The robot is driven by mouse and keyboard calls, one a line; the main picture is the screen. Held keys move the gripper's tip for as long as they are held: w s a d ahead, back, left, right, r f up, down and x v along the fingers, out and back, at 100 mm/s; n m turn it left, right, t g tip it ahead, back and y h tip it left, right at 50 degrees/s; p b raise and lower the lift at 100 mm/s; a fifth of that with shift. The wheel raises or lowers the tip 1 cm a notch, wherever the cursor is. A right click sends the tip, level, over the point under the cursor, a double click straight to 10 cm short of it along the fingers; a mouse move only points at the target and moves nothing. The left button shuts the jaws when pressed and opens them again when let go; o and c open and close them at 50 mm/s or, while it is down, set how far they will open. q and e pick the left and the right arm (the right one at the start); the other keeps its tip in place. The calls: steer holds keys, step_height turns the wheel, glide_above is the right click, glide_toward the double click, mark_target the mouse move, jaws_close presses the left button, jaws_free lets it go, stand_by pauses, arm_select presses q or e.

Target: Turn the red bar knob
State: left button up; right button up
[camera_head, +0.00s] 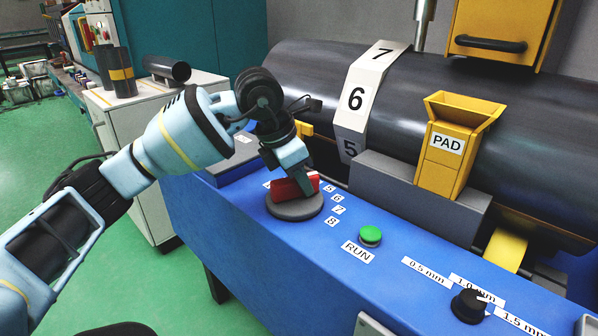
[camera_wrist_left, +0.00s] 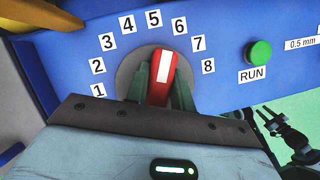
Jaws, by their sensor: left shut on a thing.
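The red bar knob (camera_head: 294,186) sits on a round grey base (camera_head: 297,206) on the blue panel. In the left wrist view the red bar (camera_wrist_left: 161,78) has a white stripe and points up, slightly right, between the labels 5 and 6. The grey base (camera_wrist_left: 127,75) is partly hidden by my gripper. My left gripper (camera_wrist_left: 162,88) is shut on the bar, with a green finger on each side of it. In the head view my left gripper (camera_head: 293,172) comes down onto the knob from above.
Number labels 1 to 8 ring the knob in the left wrist view. A green RUN button (camera_head: 370,236) and a black knob (camera_head: 468,306) with mm labels are to the right. A big dark cylinder with a number band (camera_head: 357,98) and a yellow PAD hopper (camera_head: 447,160) stand behind.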

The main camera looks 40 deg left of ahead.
mark_target(285, 179)
arm_select(q)
steer(key=shift+r+m+h+p, duration=0.15)
steer(key=shift+m+h+p, duration=0.25)
steer(key=shift+m, duration=0.3)
steer(key=shift+d+m, duration=0.15)
steer(key=shift+m, duration=0.35)
steer(key=o, duration=1)
steer(key=shift+s, duration=0.1)
steer(key=p+v, duration=0.1)
steer(key=v, duration=0.5)
steer(key=shift+r, duration=0.4)
steer(key=shift+s+a+r, duration=0.15)
steer(key=shift+a+r, duration=0.1)
steer(key=shift+r, duration=0.1)
steer(key=shift+s+f, duration=0.1)
